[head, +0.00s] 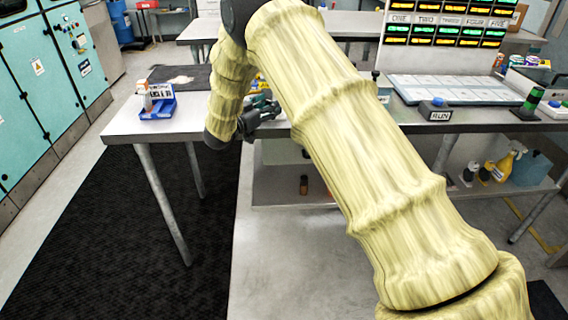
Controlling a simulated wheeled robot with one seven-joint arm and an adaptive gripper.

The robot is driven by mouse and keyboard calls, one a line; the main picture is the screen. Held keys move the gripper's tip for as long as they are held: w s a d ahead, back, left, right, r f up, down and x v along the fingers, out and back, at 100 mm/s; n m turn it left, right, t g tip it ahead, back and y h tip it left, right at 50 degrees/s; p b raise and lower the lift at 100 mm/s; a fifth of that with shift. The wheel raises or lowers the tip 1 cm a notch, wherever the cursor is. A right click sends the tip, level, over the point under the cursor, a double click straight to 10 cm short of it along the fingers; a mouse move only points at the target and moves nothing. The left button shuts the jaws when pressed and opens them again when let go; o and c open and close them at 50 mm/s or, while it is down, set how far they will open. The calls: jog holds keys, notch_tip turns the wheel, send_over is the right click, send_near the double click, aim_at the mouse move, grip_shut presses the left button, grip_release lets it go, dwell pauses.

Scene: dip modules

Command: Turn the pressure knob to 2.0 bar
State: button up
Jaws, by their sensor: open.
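I cannot make out a pressure knob or a bar scale in the head view; my yellow-sleeved arm covers the middle of the scene and may hide it. My gripper (264,113) is small and dark, partly behind the arm, at the front edge of the workbench (130,122). It is open, and I see nothing between its fingers. A teal cabinet (72,50) at the left carries small buttons and dials, too small to read.
A blue bin (160,106) with bottles stands on the bench's left end. A RUN button box (436,110), a pale tray (455,90) and a green-black stack light (529,104) stand at the right. A lit board (440,22) is behind. Black matting (110,240) covers the left floor.

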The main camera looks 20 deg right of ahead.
jog(key=shift+n+t+y, duration=0.3)
jog(key=shift+t, duration=0.1)
jog(key=shift+s+d+n+t+y, duration=0.1)
jog(key=shift+d+n+t+y, duration=0.05)
jog(key=shift+n+t+y, duration=0.85)
jog(key=shift+s+d+n+t+y, duration=0.15)
jog(key=shift+n+t+y, duration=0.65)
jog(key=shift+y, duration=0.4)
jog(key=shift+s+d+n+t+y, duration=0.1)
jog(key=shift+d+n+t+y, duration=0.05)
jog(key=shift+n+t+y, duration=0.85)
jog(key=shift+s+d+n+t+y+p, duration=0.15)
jog(key=shift+n+t+y+p, duration=0.25)
jog(key=shift+n+y, duration=1.15)
jog(key=shift+s+d+n+t+y+p, duration=0.1)
jog(key=shift+d+n+t+y+p, duration=0.5)
jog(key=shift+y, duration=1.65)
jog(key=s+a+b, duration=0.1)
jog(key=s+b, duration=0.1)
jog(key=s, duration=0.9)
jog(key=s+a+f+g+p, duration=0.1)
jog(key=s+f+g, duration=0.3)
jog(key=s+f, duration=0.4)
jog(key=s+a+f+g+p, duration=0.1)
jog(key=s+f+g+p, duration=0.2)
jog(key=s+f, duration=0.5)
notch_tip(320, 180, down, 6)
jog(key=shift+f+g, duration=0.1)
jog(key=shift+g, duration=0.5)
jog(key=shift+s, duration=0.1)
